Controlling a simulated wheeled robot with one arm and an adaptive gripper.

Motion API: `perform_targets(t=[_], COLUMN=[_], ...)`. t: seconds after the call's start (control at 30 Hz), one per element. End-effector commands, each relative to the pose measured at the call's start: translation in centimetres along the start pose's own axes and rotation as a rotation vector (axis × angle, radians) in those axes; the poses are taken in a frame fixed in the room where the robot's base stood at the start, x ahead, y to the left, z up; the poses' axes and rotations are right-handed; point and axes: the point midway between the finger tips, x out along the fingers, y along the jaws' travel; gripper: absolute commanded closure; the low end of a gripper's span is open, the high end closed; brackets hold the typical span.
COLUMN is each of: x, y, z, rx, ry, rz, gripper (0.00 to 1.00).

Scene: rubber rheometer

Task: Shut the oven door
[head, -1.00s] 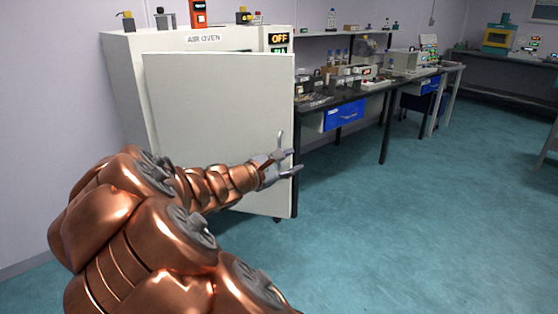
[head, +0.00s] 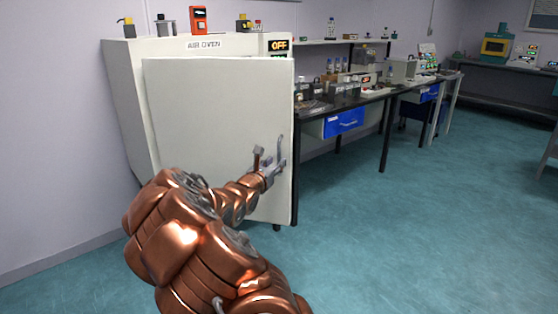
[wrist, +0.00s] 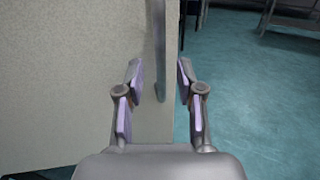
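The air oven (head: 125,90) is a white cabinet at the left in the head view. Its plain pale door (head: 205,110) stands in front of the cabinet, with the oven front showing above its top edge; it looks ajar, but I cannot tell how far. A grey vertical bar handle (wrist: 159,45) is near the door's right edge. My gripper (head: 269,158) is at this edge, seen partly side-on. In the wrist view, my gripper's fingers (wrist: 159,78) are open, one on each side of the bar, with gaps visible. The door face (wrist: 60,70) fills the left of that view.
A dark-topped bench (head: 375,93) with blue drawers (head: 343,122) and lab items stands to the oven's right. Several small devices sit on top of the oven, including an orange one (head: 198,19). The teal floor (head: 430,220) in front and right is clear.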

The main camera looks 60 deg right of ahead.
Motion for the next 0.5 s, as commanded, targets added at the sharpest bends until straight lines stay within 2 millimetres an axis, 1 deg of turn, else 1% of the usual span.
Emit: perform_targets(t=[0.1,0.23,0.33,0.5], x=[1.5,2.5,3.0,3.1], y=[-0.1,-0.1,-0.1,-0.1], z=[0.0,0.0,0.1,0.2], rx=[0.002,0.001,0.003,0.002], ry=[0.000,-0.001,-0.002,-0.003], rz=[-0.002,-0.002,-0.003,-0.001], gripper=[0.63,0.63,0.63,0.63])
